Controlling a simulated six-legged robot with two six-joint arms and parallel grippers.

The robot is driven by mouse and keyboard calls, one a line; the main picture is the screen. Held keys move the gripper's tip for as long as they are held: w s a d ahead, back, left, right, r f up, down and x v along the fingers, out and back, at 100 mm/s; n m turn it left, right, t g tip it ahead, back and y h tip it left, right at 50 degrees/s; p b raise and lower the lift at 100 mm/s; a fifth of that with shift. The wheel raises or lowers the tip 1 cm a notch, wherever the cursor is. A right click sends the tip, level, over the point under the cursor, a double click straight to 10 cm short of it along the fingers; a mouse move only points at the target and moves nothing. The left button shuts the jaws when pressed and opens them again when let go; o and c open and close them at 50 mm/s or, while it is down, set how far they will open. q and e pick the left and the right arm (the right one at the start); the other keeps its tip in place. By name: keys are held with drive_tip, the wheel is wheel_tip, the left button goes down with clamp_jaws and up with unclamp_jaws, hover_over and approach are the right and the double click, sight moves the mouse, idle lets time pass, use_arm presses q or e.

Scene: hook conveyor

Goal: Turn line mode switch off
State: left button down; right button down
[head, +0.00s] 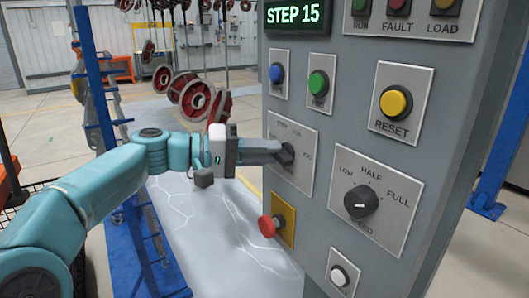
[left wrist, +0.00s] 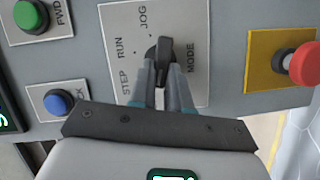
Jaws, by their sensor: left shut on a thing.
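The line mode switch is a dark rotary knob (head: 288,155) on a grey plate (head: 301,178) at the left of the control panel. In the left wrist view, the knob (left wrist: 164,48) sits on the plate marked STEP, RUN, JOG and MODE. I see no OFF mark; part of the plate is hidden by my fingers. My left gripper (head: 279,153) reaches in from the left and is shut on the knob; its two fingers (left wrist: 161,80) lie on either side of it. My right gripper is not in view.
A red mushroom button (head: 269,225) on a yellow plate is just below the mode plate. Blue (head: 276,73) and green (head: 318,83) buttons are above. A speed knob (head: 361,201) and yellow RESET button (head: 396,101) are to the right. A blue post (head: 100,110) stands at left.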

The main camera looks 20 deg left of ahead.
use_arm(q)
drive_tip(key=shift+f, duration=0.1)
idle(0.4)
drive_tip(key=c, duration=1.1)
unclamp_jaws()
drive_tip(key=v, duration=1.6)
drive_tip(key=shift+s+a+b, duration=0.1)
drive_tip(key=shift+s+b, duration=0.05)
drive_tip(key=shift+b, duration=0.15)
